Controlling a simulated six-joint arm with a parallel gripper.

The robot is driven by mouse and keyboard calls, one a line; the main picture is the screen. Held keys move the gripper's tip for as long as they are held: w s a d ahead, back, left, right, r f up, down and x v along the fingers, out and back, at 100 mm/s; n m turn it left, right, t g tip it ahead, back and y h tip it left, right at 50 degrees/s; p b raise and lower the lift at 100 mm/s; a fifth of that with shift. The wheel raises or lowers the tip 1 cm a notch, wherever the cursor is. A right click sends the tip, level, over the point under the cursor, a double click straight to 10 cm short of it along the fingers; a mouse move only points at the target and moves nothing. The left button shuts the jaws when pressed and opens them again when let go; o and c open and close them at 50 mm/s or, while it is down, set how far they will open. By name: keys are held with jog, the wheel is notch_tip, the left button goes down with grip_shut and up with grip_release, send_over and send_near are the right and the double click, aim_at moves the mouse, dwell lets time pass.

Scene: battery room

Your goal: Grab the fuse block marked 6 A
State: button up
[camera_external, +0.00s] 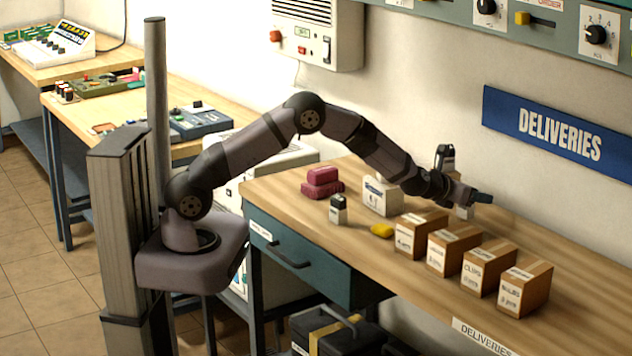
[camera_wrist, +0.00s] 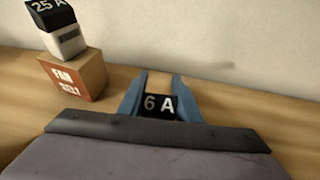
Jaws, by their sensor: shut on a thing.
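The fuse block marked 6 A (camera_wrist: 160,105) has a black top with white lettering and sits between the blue fingers of my gripper (camera_wrist: 161,100) in the wrist view. The fingers are shut on its two sides. In the external view my gripper (camera_external: 482,198) is over the back of the bench, with the block's pale body (camera_external: 465,212) showing below it. I cannot tell whether the block touches the bench. Another fuse block, marked 25 A (camera_wrist: 58,24), stands on a small cardboard box (camera_wrist: 78,74) at the left; it also shows in the external view (camera_external: 445,158).
Another black-topped block (camera_external: 338,209) stands on the wooden bench (camera_external: 590,290). A white box (camera_external: 382,197), red packs (camera_external: 322,182) and a yellow item (camera_external: 382,230) are nearby. Several cartons (camera_external: 453,249) line the front. The bench's right part is clear.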

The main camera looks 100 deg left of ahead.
notch_tip(320, 180, up, 9)
jog(key=shift+p, duration=0.45)
jog(key=shift+s+a, duration=0.1)
